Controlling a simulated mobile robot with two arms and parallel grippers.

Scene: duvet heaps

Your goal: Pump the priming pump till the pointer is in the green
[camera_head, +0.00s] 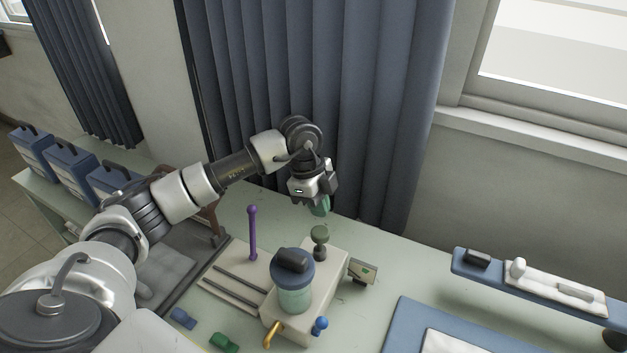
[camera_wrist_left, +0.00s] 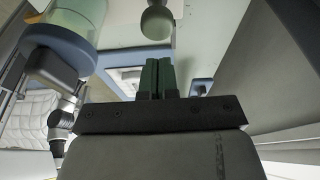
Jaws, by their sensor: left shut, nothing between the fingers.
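A cream housing (camera_head: 335,262) stands on the bench and carries a jar with a blue lid (camera_head: 292,276). A grey-green round knob on a short stem (camera_head: 320,238), which looks like the priming pump's plunger, rises behind the jar. A small plate with a green patch (camera_head: 362,271), perhaps the gauge, sits at its right side; I cannot make out a pointer. My left gripper (camera_head: 320,208) is shut and empty, above and behind the knob, apart from it. In the left wrist view the closed green fingers (camera_wrist_left: 157,78) are near the knob (camera_wrist_left: 157,22). My right gripper is not in view.
A purple lever (camera_head: 252,233) stands on a slotted plate left of the jar. A brass tap (camera_head: 273,334) and a blue knob (camera_head: 320,326) are at the front. Blue (camera_head: 183,318) and green (camera_head: 223,342) pieces lie nearby. A curtain (camera_head: 320,90) hangs close behind my gripper.

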